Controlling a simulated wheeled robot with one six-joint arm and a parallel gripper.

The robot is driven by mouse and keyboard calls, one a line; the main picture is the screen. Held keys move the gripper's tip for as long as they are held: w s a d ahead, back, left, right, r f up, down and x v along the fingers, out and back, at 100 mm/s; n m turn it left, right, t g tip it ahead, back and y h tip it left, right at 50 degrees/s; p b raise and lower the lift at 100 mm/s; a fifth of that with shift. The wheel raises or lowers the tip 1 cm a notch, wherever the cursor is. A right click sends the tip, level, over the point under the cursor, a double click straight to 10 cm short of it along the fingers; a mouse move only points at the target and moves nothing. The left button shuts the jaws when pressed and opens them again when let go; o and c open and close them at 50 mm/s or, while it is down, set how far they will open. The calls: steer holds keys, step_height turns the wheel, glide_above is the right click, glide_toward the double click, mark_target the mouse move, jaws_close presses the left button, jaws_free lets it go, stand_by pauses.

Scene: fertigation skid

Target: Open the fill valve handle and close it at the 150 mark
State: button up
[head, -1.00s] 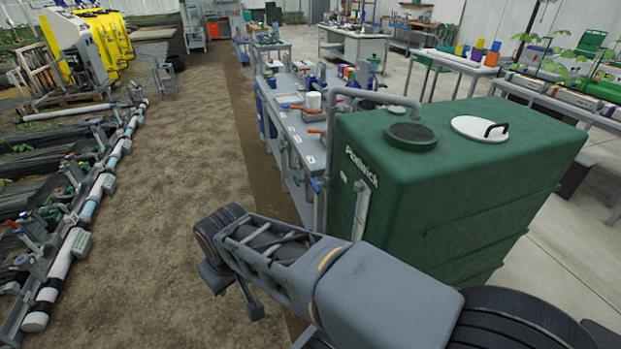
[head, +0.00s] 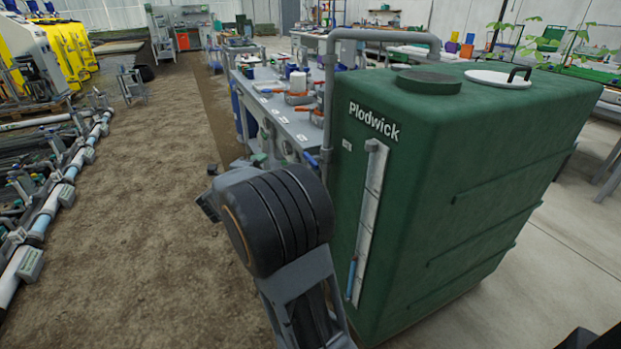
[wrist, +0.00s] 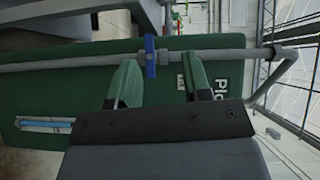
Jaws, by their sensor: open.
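The blue fill valve handle (wrist: 150,57) sits across the grey fill pipe (wrist: 95,60) in the wrist view, at right angles to it. In the head view a small blue handle (head: 312,160) shows beside the pipe at the tank's left edge. My gripper (wrist: 160,80) is open, its two fingers apart on either side of the handle in the picture; nothing is held, and I cannot tell the remaining distance. The green tank (head: 480,170) carries a pale sight gauge (head: 368,215) with blue only near its bottom. Its marks are too small to read.
A grey bench (head: 300,125) with orange-handled parts stands left of and behind the tank. White pipework (head: 60,195) lies at far left, with a bare soil aisle between.

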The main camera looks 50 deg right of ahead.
mark_target(309, 161)
steer(key=s+d+f+m+g+h+b, duration=0.1)
steer(key=s+d+f+m+g+b, duration=0.1)
steer(key=s+d+f+m+g, duration=0.25)
steer(key=shift+g, duration=0.65)
steer(key=d, duration=0.4)
steer(key=d+b, duration=0.1)
steer(key=d, duration=0.2)
steer(key=d+r+b, duration=0.1)
steer(key=d, duration=0.3)
steer(key=shift+w+d, duration=0.3)
steer(key=shift+w, duration=0.1)
jaws_close()
steer(key=shift+r+p, duration=0.1)
steer(key=shift+p, duration=0.3)
